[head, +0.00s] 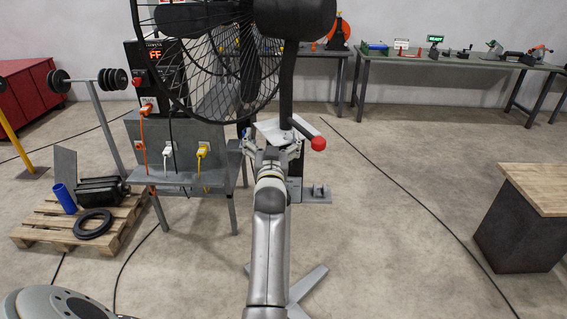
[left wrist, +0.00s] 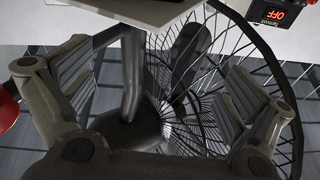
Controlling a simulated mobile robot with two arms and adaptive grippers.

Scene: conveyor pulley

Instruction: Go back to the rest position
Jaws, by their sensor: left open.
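My left arm reaches up from the bottom middle of the head view. In the left wrist view the two padded fingers of this gripper (left wrist: 155,95) are spread wide apart. A dark post (left wrist: 133,75) shows between them, with the fan cage (left wrist: 200,70) behind; I see nothing clamped by the fingers. The large wire fan cage also shows in the head view (head: 205,60). My right gripper is in neither view.
A grey bench with cables and plugs (head: 180,178) stands left of my gripper, below a control box reading OFF (head: 150,55). A wooden pallet (head: 110,235) with parts lies further left. A wood-topped block (head: 535,185) stands at right. Open floor (head: 400,220) lies between, crossed by a cable.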

